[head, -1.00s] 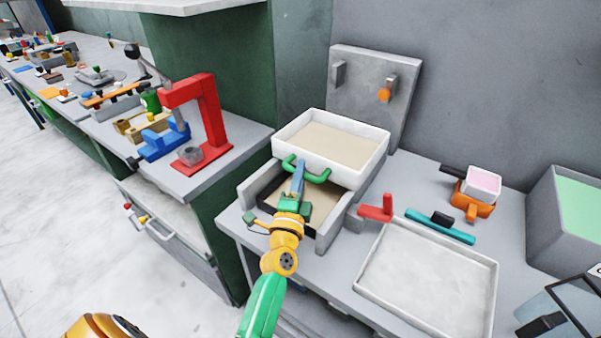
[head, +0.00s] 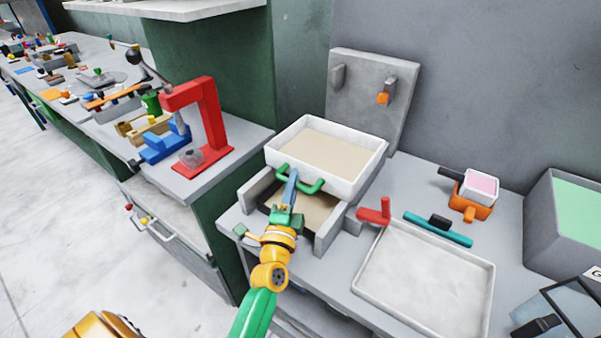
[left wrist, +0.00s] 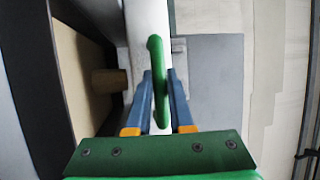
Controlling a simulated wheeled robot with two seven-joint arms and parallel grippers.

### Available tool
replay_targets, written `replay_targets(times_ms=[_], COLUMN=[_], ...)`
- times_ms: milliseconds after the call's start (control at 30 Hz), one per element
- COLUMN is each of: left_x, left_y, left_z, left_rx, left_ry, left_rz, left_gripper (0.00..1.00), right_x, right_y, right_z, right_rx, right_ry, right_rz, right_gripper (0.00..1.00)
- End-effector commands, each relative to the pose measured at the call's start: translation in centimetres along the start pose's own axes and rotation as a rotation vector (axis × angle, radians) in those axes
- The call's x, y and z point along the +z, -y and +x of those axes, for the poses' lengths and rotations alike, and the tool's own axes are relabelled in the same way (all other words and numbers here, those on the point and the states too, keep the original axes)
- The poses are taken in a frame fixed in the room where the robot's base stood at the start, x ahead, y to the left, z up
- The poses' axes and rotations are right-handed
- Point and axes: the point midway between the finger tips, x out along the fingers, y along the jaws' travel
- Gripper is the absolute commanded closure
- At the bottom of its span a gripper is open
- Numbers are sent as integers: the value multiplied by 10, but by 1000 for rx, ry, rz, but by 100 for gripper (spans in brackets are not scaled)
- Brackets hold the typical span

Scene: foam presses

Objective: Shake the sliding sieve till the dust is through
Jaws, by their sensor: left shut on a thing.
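The sliding sieve (head: 328,149) is a white-rimmed box with a flat layer of pale tan material in it. It sits on a grey frame (head: 330,233), which has tan material visible in its open front part. A green bar handle (head: 314,186) sticks out from the sieve's front wall. My left gripper (head: 291,178) is shut on this handle. In the left wrist view the blue fingers stand on both sides of the green handle (left wrist: 156,62). I cannot tell how much dust is left in the sieve. My right gripper is not in view.
A grey upright panel (head: 372,88) with pegs stands behind the sieve. A red lever (head: 372,216), a teal bar (head: 438,229) and an empty-looking pale tray (head: 424,280) are to the right. A red press (head: 208,125) stands left, a grey bin (head: 565,225) far right.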

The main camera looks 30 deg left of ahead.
Motion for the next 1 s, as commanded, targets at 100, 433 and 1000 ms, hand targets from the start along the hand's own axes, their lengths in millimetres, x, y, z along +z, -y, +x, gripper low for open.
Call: replay_targets(times_ms=[100,433,1000], left_x=[9,18,18], left_y=[8,11,10], left_z=[-24,-48,-49], left_rx=[11,4,5], left_ry=[-3,-6,-6], left_rz=[5,-1,-1], left_gripper=[100,100,50], right_x=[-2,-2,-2], right_y=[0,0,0], right_z=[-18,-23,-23], right_rx=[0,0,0], right_ry=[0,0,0], right_rz=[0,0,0], right_gripper=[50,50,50])
